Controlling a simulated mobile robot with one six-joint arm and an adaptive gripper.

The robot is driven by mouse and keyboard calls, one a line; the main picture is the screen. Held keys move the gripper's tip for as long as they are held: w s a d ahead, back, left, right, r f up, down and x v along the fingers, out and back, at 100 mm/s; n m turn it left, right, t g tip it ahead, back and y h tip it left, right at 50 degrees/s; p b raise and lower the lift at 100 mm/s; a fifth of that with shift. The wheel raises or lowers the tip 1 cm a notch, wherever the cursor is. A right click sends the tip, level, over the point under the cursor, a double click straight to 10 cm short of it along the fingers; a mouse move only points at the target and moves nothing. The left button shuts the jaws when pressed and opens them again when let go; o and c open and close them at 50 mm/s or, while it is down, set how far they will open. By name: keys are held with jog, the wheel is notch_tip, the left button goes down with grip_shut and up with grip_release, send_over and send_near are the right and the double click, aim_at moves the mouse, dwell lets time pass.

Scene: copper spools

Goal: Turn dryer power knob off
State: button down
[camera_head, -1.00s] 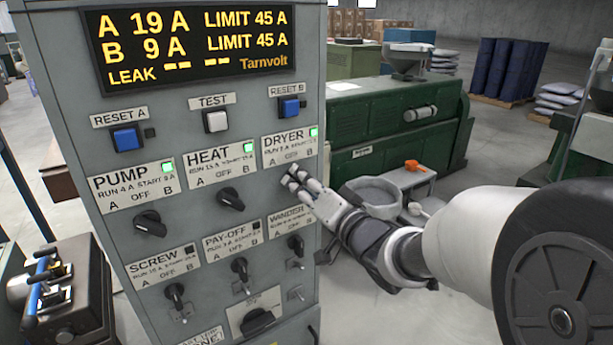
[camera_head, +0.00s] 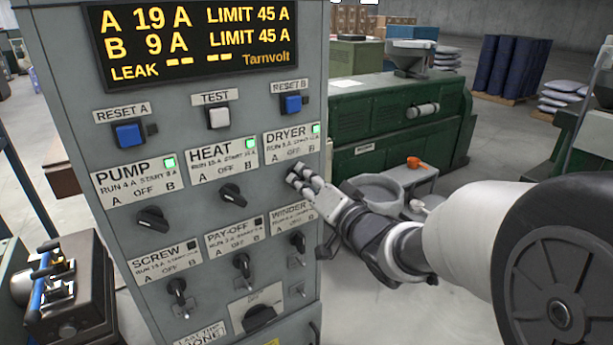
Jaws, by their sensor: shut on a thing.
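The grey control panel (camera_head: 130,215) stands at the left of the view. Its dryer label (camera_head: 290,145) reads A, OFF, B and has a lit green lamp (camera_head: 316,128). My gripper (camera_head: 293,177) is at the panel just below this label, shut on the dryer knob. The fingers cover most of the knob, so its pointing direction cannot be told. The pump knob (camera_head: 153,218) and heat knob (camera_head: 233,194) are to the left, both with lit green lamps. The display (camera_head: 190,40) reads A 19 A and B 9 A.
The winder knob (camera_head: 298,241) is close below my gripper, with the pay-off knob (camera_head: 242,264) and screw knob (camera_head: 177,290) further left. Blue reset buttons (camera_head: 291,103) are above. A green machine (camera_head: 385,130) stands behind my arm.

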jog(key=shift+n+b, duration=0.3)
jog(key=shift+n, duration=0.1)
jog(key=n+b, duration=0.3)
jog(key=n, duration=0.1)
jog(key=shift+f, duration=0.1)
jog(key=shift+n+b, duration=1.05)
jog(key=shift+n, duration=0.95)
jog(key=c, duration=1.6)
grip_release()
jog(key=v, duration=1.2)
